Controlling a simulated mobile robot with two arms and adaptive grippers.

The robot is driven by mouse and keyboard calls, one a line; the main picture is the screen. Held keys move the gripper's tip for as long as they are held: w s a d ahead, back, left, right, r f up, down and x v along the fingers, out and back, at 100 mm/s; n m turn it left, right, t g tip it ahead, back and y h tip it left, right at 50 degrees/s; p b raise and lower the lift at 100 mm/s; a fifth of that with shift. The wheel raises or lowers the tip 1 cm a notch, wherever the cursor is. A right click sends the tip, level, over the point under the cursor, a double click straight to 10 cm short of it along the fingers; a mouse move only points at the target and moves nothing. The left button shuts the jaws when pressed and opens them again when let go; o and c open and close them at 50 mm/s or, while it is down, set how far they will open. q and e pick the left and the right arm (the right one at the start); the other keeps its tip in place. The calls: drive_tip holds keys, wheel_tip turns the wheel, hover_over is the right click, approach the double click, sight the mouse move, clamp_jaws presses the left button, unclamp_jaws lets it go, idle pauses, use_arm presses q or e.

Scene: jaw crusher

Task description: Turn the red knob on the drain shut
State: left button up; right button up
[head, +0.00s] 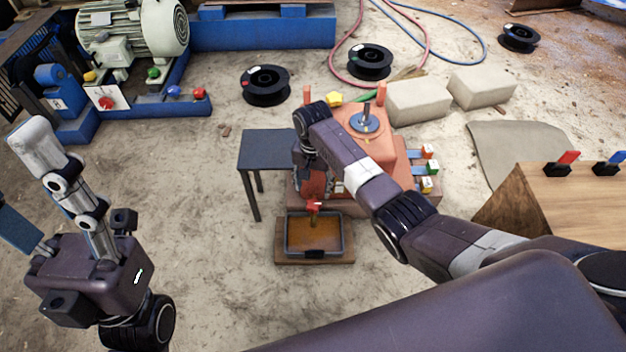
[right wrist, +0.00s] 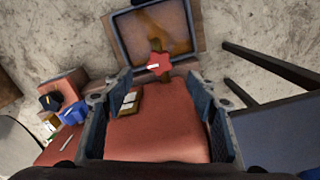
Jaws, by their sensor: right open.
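The red knob (head: 314,207) sits on the drain at the front foot of the orange-red crusher (head: 357,120). Below it a dark-rimmed tray (head: 286,240) holds brown liquid. In the right wrist view the star-shaped red knob (right wrist: 158,64) lies just beyond my right fingertips, roughly midway between them, with the tray (right wrist: 124,42) behind it. My right gripper (right wrist: 160,80) is open and empty, its fingers on either side of a red surface. In the head view my right arm partly hides the crusher and gripper. My left gripper (head: 28,184) is at the far left, fingers spread and empty, away from the drain.
A dark side table (head: 266,149) stands close left of the crusher. Coloured switches (head: 428,168) are on its right side. A wooden box (head: 530,205) with clips stands at right. A motor (head: 135,32), black spools (head: 265,84) and pale blocks (head: 418,101) lie behind. Sandy floor is clear at front left.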

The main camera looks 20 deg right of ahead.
drive_tip(key=shift+r, duration=1.3)
